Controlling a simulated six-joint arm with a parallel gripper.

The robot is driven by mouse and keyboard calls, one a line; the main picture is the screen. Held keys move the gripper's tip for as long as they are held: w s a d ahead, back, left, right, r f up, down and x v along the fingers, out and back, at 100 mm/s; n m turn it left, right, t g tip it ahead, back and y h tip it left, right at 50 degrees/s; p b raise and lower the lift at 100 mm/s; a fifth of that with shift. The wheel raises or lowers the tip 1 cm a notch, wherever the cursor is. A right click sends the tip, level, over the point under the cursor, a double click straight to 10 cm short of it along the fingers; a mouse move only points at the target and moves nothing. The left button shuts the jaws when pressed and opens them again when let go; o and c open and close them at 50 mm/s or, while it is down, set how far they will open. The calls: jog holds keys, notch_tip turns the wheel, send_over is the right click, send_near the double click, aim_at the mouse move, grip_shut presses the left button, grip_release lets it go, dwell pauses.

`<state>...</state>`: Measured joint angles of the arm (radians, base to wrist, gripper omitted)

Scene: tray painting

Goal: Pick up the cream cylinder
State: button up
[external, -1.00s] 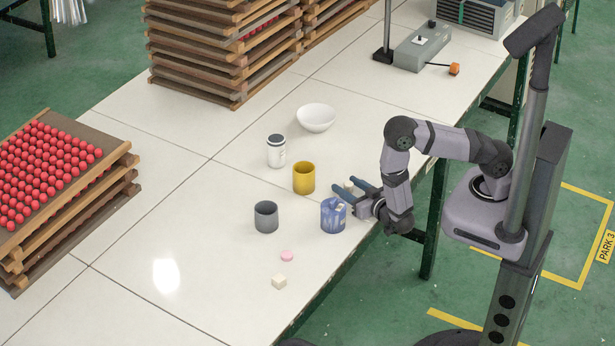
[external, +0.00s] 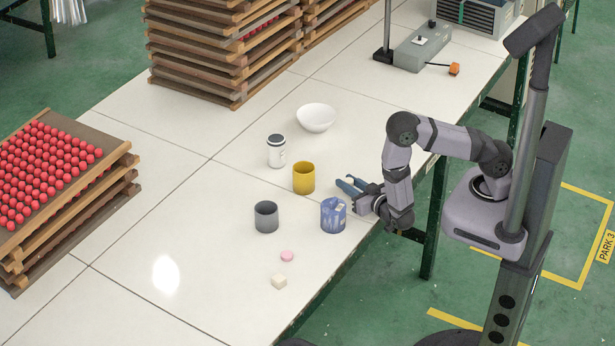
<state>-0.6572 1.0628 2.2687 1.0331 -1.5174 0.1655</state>
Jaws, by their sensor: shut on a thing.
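My gripper (external: 349,183) is low over the table near its right edge, its two dark fingers pointing left and close together. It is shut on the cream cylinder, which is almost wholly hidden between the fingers. I cannot tell whether the cylinder touches the table. The gripper is just behind a blue patterned mug (external: 333,215) and to the right of a yellow mug (external: 304,178).
A grey mug (external: 266,216), a white canister (external: 276,151) and a white bowl (external: 316,117) stand nearby. Wooden trays of red balls (external: 50,170) sit at the left. The table's front left is clear.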

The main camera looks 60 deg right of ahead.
aim_at(356, 197)
jog(key=shift+r, duration=4.35)
